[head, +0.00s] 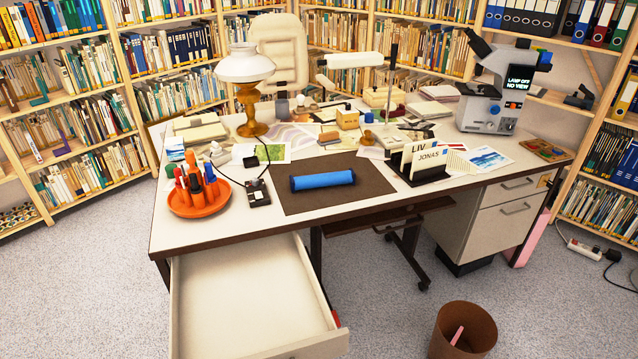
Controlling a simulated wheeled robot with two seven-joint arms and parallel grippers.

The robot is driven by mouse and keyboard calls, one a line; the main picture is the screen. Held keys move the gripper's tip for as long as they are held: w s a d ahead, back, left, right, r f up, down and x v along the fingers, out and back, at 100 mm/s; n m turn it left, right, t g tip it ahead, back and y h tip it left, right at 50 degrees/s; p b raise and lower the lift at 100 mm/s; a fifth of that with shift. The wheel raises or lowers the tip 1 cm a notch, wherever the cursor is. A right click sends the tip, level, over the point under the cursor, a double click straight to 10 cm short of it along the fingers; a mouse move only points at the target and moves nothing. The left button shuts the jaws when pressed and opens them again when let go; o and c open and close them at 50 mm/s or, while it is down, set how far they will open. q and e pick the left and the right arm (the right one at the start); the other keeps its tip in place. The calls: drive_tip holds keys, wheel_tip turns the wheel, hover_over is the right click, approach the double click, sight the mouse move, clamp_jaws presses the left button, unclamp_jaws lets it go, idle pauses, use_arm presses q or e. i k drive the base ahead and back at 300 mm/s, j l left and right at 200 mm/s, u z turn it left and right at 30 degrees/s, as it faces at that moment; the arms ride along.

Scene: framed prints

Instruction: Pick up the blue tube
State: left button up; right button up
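A blue tube (322,180) with dark ends lies on its side on a dark brown desk mat (345,202) near the front edge of the desk (225,241). It lies nearly left to right, and nothing covers it. Neither of my grippers shows in the head view.
An open, empty-looking drawer (245,300) juts out at the front left. An orange dish (198,208) with markers and a small black device (257,193) stand left of the mat. A card holder (425,165) stands right. A waste bin (463,330) is on the floor.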

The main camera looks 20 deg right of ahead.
sight(303, 182)
drive_tip(key=i+l, duration=0.1)
drive_tip(key=l, duration=0.3)
drive_tip(key=i+l, duration=0.1)
drive_tip(key=l, duration=0.75)
drive_tip(key=i+l+z, duration=0.1)
drive_tip(key=l, duration=0.35)
drive_tip(key=i+l, duration=0.15)
drive_tip(key=l, duration=0.25)
drive_tip(key=i+l, duration=0.1)
drive_tip(key=l, duration=0.3)
